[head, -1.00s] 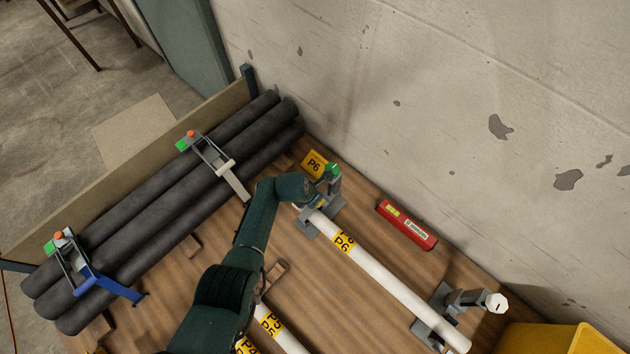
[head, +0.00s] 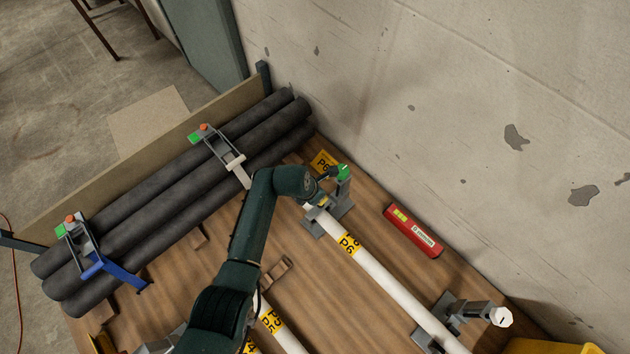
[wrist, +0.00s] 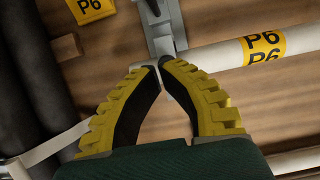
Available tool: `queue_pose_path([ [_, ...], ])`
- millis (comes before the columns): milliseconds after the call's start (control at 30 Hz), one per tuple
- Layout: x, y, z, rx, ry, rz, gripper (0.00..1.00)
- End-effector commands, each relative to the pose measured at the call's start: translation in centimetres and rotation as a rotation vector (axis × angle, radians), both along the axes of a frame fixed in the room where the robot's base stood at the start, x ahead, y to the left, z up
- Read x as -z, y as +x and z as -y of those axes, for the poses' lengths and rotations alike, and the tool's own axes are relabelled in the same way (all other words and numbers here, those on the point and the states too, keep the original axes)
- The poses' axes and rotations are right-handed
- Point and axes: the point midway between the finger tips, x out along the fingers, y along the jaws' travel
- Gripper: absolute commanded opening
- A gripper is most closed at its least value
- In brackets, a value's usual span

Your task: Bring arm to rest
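My dark green arm reaches over the wooden bench, its wrist bent beside the clamp (head: 343,186) with the green top. In the wrist view my gripper (wrist: 160,66) has its yellow-and-black fingers together at the tips, with nothing visible between them. The tips appear in front of the grey clamp (wrist: 163,28); I cannot tell whether they touch it. In the head view the gripper is mostly hidden by the wrist. The white pipe marked P6 (head: 385,280) rests in this clamp and a second clamp (head: 452,316) at its other end.
A yellow P6 card (head: 323,161) lies near the wall. A red level (head: 412,231) lies right of the pipe. Dark pipes (head: 185,180) are clamped at left. Another white pipe marked P5 (head: 276,328) lies near my arm.

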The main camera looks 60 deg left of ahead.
Motion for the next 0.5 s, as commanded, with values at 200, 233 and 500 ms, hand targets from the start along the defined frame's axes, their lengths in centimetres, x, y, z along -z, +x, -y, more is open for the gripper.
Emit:
queue_pose_path([
  [200, -4.0, -1.5, 0.4, 0.001, 0.002, 0.001, 0.0],
  [233, -4.2, -1.6, 0.4, 0.0, 0.0, 0.0, 0.0],
  [500, -4.8, -1.7, 0.4, 0.0, 0.0, 0.0, 0.0],
])
